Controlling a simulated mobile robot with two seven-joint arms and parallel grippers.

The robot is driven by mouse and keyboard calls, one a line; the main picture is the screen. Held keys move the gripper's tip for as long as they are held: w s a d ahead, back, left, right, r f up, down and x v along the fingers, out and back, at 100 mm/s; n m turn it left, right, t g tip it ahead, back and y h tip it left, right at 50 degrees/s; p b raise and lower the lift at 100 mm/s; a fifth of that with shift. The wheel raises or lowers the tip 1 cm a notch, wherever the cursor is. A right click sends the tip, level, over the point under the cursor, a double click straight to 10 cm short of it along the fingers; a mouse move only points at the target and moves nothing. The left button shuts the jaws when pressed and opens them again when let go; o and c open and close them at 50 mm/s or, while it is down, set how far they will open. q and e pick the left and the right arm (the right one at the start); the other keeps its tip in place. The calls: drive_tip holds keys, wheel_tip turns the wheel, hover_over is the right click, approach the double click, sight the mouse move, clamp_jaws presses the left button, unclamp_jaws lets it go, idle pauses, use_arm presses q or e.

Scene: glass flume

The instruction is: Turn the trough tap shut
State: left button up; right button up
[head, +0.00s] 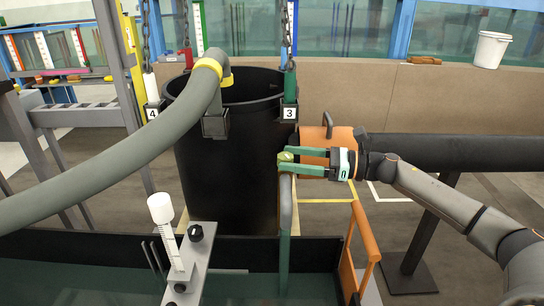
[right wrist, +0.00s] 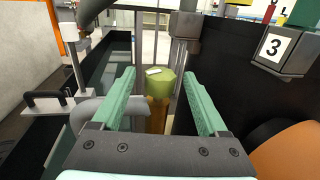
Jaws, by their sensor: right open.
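The trough tap's yellow-green knob (head: 286,156) tops a grey pipe (head: 285,205) at the trough (head: 60,245). The knob (right wrist: 160,85) has a pale mark on top in the right wrist view. My right gripper (head: 283,161) reaches in from the right with its green fingers open. In the right wrist view, the fingers (right wrist: 160,76) stand on either side of the knob, with gaps showing; it does not look gripped. My left gripper is not in view.
A tall black tub (head: 225,175) stands behind the tap, with hanging tags 3 (head: 289,113) and 4 (head: 152,113). A thick grey hose (head: 110,165) bends into it. An orange frame (head: 363,245) stands right of the pipe. A white float gauge (head: 162,210) is left.

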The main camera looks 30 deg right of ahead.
drive_tip(key=shift+x, duration=2.6)
drive_tip(key=shift+c, duration=0.3)
clamp_jaws()
